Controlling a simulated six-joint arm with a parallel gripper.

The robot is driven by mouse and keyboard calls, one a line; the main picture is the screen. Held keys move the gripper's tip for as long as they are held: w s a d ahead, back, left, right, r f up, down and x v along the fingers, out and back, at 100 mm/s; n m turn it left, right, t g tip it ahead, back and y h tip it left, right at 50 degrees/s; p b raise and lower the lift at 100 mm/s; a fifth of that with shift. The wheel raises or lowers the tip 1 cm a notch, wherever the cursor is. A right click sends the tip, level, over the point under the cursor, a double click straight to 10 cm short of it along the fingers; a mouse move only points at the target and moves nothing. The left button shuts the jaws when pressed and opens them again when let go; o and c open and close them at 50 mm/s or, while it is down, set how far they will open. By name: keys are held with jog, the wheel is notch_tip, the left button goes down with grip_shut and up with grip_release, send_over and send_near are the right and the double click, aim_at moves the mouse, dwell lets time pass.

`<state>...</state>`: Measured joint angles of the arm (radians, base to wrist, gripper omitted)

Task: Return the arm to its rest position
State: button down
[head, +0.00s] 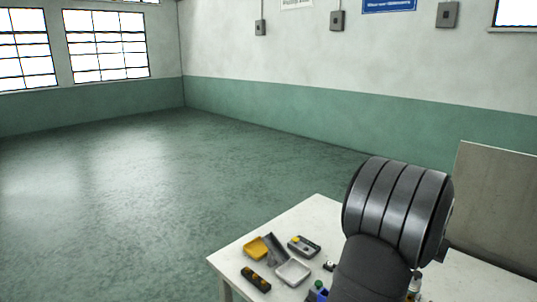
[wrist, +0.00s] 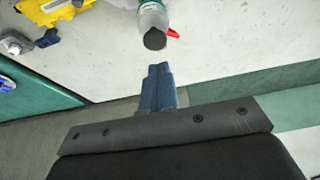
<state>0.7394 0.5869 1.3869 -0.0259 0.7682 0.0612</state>
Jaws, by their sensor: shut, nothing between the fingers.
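My gripper (wrist: 157,72) shows in the wrist view as blue fingers closed together, with nothing between them. In that view its tips point toward a grey bottle (wrist: 153,20) on the white table (wrist: 215,45), and a gap shows between tips and bottle. In the head view my dark arm rises over the right part of the table (head: 240,262), and the gripper itself is hidden there.
On the table's left end lie a yellow tray (head: 256,249), a dark tray (head: 277,251), a pale tray (head: 293,272), a grey meter (head: 304,246) and a black-and-yellow device (head: 256,279). A grey panel (head: 495,205) stands at the right. The floor left of the table is clear.

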jog(key=shift+f, duration=1.3)
jog(key=c, duration=1.9)
grip_release()
jog(key=o, duration=0.3)
jog(key=shift+s+r, duration=0.25)
jog(key=shift+r, duration=0.1)
jog(key=o, duration=1.5)
jog(key=s+r+m, duration=0.2)
jog(key=s+r, duration=0.1)
jog(key=s+a+r+m+g, duration=0.1)
jog(key=s+r+m, duration=0.1)
jog(key=s+m, duration=0.1)
jog(key=s+a+r+m+y, duration=0.1)
jog(key=s+r+m, duration=0.1)
jog(key=r+m, duration=0.1)
jog(key=shift+s+r+g, duration=0.3)
jog(key=shift+s, duration=0.1)
jog(key=shift+o, duration=0.5)
jog(key=s+a+r+m+g+y, duration=0.1)
jog(key=s+a+r+m+y, duration=0.1)
jog(key=s+a+r+m, duration=0.4)
jog(key=s+r+m, duration=0.3)
jog(key=s, duration=0.2)
jog(key=shift+r+m+g, duration=0.3)
jog(key=shift+m, duration=0.1)
notch_tip(320, 180, down, 10)
jog(key=shift+s+a, duration=0.15)
jog(key=shift+a, duration=0.05)
